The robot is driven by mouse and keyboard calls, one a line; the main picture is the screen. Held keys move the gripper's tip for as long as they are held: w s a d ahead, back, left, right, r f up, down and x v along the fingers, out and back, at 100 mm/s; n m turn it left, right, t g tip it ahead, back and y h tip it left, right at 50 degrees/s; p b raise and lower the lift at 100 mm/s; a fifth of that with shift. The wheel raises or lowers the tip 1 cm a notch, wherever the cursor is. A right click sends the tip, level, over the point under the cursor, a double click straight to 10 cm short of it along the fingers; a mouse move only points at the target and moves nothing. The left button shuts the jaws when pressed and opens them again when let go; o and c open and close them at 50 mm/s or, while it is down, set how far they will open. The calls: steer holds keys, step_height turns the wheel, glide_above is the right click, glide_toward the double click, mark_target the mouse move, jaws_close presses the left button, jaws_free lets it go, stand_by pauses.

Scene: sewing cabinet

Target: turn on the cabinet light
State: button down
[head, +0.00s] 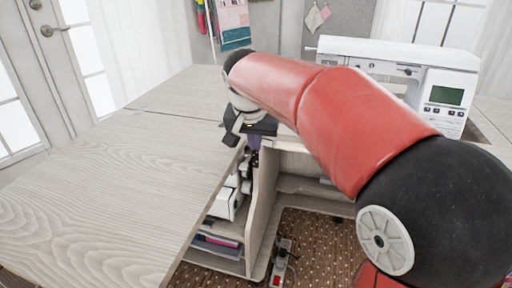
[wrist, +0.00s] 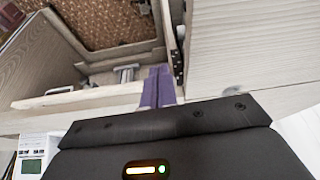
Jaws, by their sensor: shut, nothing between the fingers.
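The sewing cabinet (head: 110,195) has a pale wood-grain top, with an open bay below on the right. My gripper (head: 254,146) is over the inner edge of the left top, beside the opening between the top panels. Its purple fingers (wrist: 158,84) are shut together and empty, pointing toward the bay in the wrist view. The cabinet interior (wrist: 75,55) shows there with its wooden side panel and the carpet beyond. I cannot make out the cabinet light or its switch in either view. My arm hides part of the cabinet's middle and right.
A white sewing machine (head: 400,60) stands at the back right. Left shelves hold a white machine (head: 228,203) and folded cloths (head: 217,245). A power strip (head: 281,262) with a red switch lies on the brown carpet (head: 318,240). The left top is clear.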

steer(key=v, duration=0.6)
steer(key=shift+a+r, duration=0.3)
steer(key=shift+s, duration=0.1)
steer(key=s+d+f+n+y, duration=0.1)
steer(key=s+d+f, duration=0.2)
steer(key=s+d, duration=0.8)
steer(key=s+d+f+n+t, duration=0.1)
steer(key=s+d+f, duration=0.3)
steer(key=s+f, duration=0.5)
steer(key=s, duration=0.2)
steer(key=shift+s+d+f+n, duration=0.3)
steer(key=shift+s+d+f, duration=0.1)
